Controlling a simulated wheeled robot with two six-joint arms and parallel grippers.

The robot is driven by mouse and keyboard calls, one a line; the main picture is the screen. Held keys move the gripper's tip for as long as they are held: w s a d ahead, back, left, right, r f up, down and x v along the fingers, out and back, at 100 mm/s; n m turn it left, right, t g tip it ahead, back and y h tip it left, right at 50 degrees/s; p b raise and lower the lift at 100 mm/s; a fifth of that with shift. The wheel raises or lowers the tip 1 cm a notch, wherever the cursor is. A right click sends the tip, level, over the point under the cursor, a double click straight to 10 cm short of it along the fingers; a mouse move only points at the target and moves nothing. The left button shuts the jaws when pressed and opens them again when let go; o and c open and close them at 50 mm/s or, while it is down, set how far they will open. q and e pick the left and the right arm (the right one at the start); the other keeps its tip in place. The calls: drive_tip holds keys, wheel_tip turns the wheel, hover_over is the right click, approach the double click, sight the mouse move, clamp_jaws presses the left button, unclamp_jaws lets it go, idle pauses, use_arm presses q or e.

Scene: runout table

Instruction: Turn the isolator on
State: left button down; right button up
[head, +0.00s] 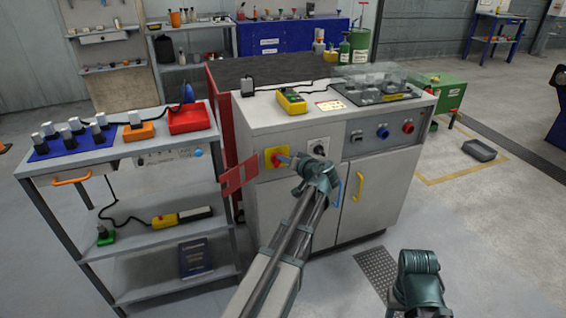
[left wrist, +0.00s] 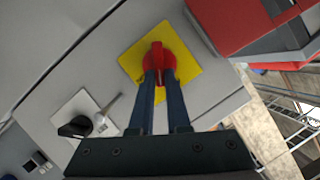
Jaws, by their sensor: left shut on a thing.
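The isolator is a red rotary handle (left wrist: 158,58) on a yellow square plate (left wrist: 190,75), on the front of the light grey cabinet. In the head view its yellow plate (head: 269,154) shows at the cabinet's upper left front, with the handle partly behind my gripper. My left gripper (left wrist: 160,78) is shut on the red handle, one finger on each side of it. In the head view the left gripper (head: 287,160) reaches the plate from the right. My right arm shows at the bottom right of the head view, but its fingers cannot be made out.
A black rotary switch (left wrist: 75,127) on a white plate sits beside the isolator. A red panel (head: 239,175) stands out at the cabinet's left edge. A shelf trolley (head: 150,235) stands at the left. Blue and red knobs (head: 395,130) are on the cabinet's right panel.

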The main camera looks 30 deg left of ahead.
use_arm(q)
drive_tip(key=shift+w+d+f+m+g+y+b, duration=0.15)
drive_tip(key=shift+f+m+y+b, duration=0.2)
drive_tip(key=shift+m+y+b, duration=0.75)
drive_tip(key=shift+w+d+f+m+g+y+b, duration=0.1)
drive_tip(key=shift+f+m+g+y+b, duration=0.2)
drive_tip(key=shift+m+b, duration=1.5)
drive_tip(key=shift+w+d+f+m+g+y+b, duration=0.15)
drive_tip(key=shift+f+m+y+b, duration=0.25)
drive_tip(key=shift+m+y+b, duration=0.75)
drive_tip(key=shift+m+h, duration=0.25)
drive_tip(key=shift+m, duration=0.3)
drive_tip(key=c, duration=0.9)
unclamp_jaws()
drive_tip(key=shift+r, duration=0.1)
drive_tip(key=v, duration=1.3)
drive_tip(key=shift+s+d, duration=0.2)
drive_tip(key=shift+d, duration=0.15)
